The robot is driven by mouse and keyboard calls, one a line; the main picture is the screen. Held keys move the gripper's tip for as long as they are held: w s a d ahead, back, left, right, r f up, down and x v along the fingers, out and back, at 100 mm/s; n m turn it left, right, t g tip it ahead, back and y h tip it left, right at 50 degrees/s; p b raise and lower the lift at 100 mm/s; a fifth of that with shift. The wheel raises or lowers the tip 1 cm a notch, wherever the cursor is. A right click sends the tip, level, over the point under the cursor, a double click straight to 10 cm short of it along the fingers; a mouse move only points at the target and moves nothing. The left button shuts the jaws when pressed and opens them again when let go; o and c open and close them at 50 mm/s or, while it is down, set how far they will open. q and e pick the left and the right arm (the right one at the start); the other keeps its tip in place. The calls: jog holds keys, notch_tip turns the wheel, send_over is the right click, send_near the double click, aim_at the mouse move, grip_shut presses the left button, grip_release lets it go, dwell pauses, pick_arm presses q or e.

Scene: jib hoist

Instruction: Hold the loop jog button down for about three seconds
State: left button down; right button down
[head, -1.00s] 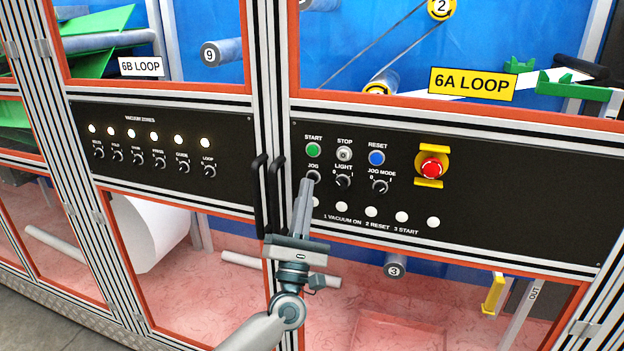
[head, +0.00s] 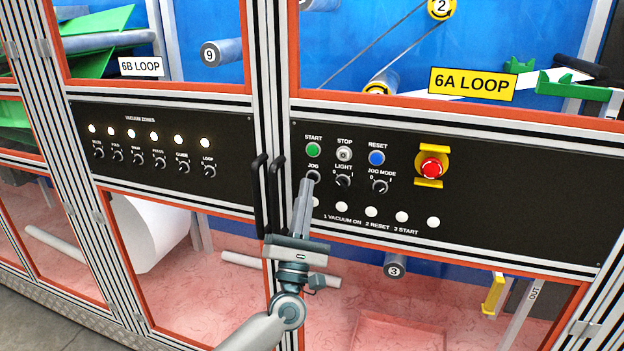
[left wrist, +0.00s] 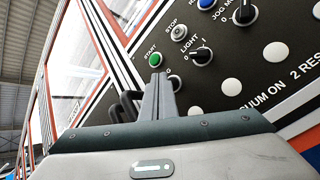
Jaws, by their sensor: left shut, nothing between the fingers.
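The jog button (head: 313,174) is on the black panel under the 6A LOOP sign, below the green START button (head: 313,150). My left gripper (head: 308,181) is shut and empty. Its fingertips lie over the lower part of the jog button in the head view and seem to touch it; how far the button is pressed cannot be told. In the left wrist view the closed fingers (left wrist: 158,82) point at the panel just below the green START button (left wrist: 155,59) and hide most of the jog button. My right gripper is not in view.
STOP (head: 344,154), RESET (head: 376,158), the LIGHT knob (head: 343,181), the JOG MODE knob (head: 380,187) and a red emergency stop (head: 432,168) sit to the right. Black door handles (head: 268,195) stand close on the left. White round lamps (head: 371,212) run below.

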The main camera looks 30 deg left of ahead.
pick_arm(q)
jog(key=shift+w, duration=0.2)
jog(key=shift+w+a, duration=0.1)
jog(key=shift+w, duration=0.15)
jog(key=shift+w+a+b, duration=0.1)
jog(key=shift+w+b, duration=0.3)
jog(key=shift+b, duration=0.05)
dwell(1.1)
jog(key=shift+s, duration=0.25)
dwell(2.4)
jog(key=shift+s+d, duration=0.2)
jog(key=shift+s, duration=0.4)
jog(key=shift+s+d+p, duration=0.2)
jog(key=shift+s, duration=0.6)
jog(key=shift+s+d+p, duration=0.2)
jog(key=shift+s+p, duration=0.05)
jog(key=shift+s, duration=0.6)
jog(key=shift+s+d+p, duration=0.2)
jog(key=shift+s, duration=0.6)
